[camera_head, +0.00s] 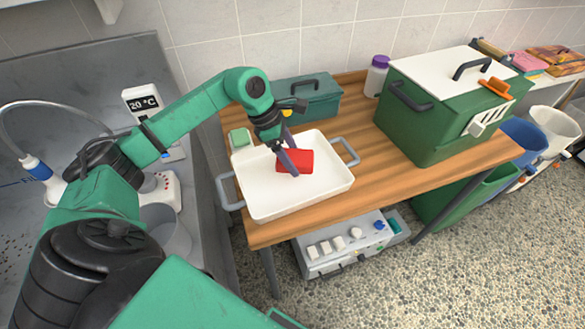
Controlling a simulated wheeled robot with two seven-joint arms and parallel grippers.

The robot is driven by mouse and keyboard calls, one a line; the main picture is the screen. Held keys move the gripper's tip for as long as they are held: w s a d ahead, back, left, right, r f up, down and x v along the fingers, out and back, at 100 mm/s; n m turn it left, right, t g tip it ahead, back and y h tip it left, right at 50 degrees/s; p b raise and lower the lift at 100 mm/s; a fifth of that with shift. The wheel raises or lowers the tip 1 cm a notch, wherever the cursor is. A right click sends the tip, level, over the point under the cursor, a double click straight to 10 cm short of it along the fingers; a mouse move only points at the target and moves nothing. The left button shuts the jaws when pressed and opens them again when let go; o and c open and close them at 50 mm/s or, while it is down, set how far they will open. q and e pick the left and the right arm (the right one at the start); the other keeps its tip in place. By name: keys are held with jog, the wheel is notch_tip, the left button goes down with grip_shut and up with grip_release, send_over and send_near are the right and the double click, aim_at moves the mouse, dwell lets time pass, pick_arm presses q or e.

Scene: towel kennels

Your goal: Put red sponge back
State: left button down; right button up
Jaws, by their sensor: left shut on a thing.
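The red sponge (299,161) is a small red block at the white tray, seen over the middle of the tray's floor. My left gripper (289,163) comes down from above with its dark fingers shut on the red sponge. I cannot tell whether the sponge touches the tray floor or hangs just above it. The white tray (270,208) has grey handles at its left and right ends and stands on the wooden table. My right gripper is not in view.
A green sponge (240,138) lies behind the tray's left corner. A teal toolbox (308,98) stands behind the tray. A large green box (430,117) with a white lid and a purple-capped bottle (376,77) stand to the right. Bare wood (375,185) lies between tray and box.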

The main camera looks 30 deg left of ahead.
aim_at(292, 179)
pick_arm(q)
notch_tip(292, 179, down, 6)
jog(key=shift+w+d+r+p, duration=0.1)
jog(key=shift+d+r+p, duration=0.1)
jog(key=shift+p, duration=0.35)
jog(key=shift+a+f, duration=0.15)
jog(key=shift+f+b, duration=0.15)
jog(key=shift+b, duration=0.15)
grip_release()
jog(key=shift+r, duration=0.2)
jog(key=shift+a+r, duration=0.1)
jog(key=shift+r, duration=0.1)
jog(key=b+v, duration=0.3)
jog(key=v, duration=0.8)
jog(key=shift+r, duration=0.25)
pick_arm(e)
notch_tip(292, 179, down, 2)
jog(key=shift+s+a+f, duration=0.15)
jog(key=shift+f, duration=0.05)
